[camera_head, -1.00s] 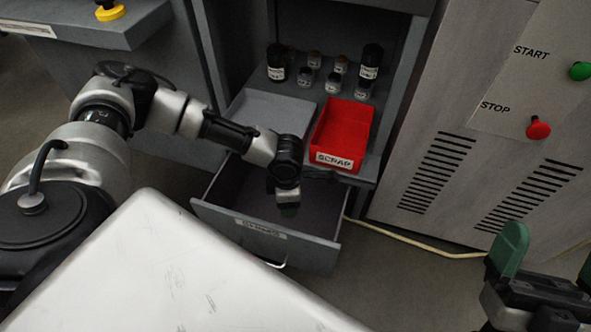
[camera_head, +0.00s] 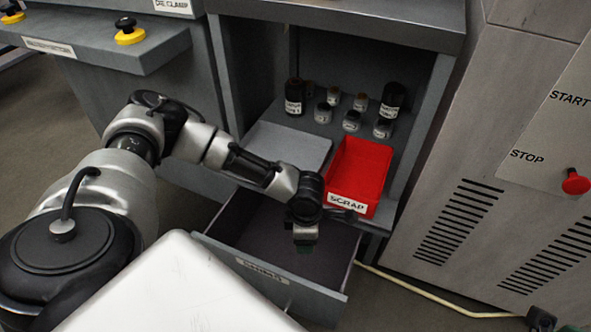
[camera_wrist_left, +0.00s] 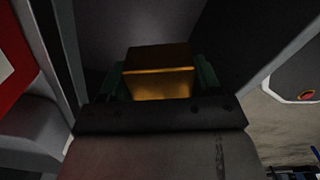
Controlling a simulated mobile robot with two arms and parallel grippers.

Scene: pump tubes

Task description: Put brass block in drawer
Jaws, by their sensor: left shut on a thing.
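The brass block (camera_wrist_left: 160,85) shows in the left wrist view as a gold box between the green fingers of my left gripper (camera_wrist_left: 160,72). The gripper is shut on it. In the head view, my left gripper (camera_head: 306,242) points down over the right part of the open grey drawer (camera_head: 300,287). The block cannot be made out there. The drawer is pulled out below the cabinet shelf, and its visible floor looks empty. Only a small part of my right gripper (camera_head: 556,322) shows at the bottom right corner, so its opening cannot be judged.
A red SCRAP bin (camera_head: 357,177) stands on the shelf just behind my left gripper. A flat grey plate (camera_head: 287,147) lies left of it. Several small dark containers (camera_head: 392,100) stand farther back. A vented panel with a red STOP button (camera_head: 575,182) is at the right.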

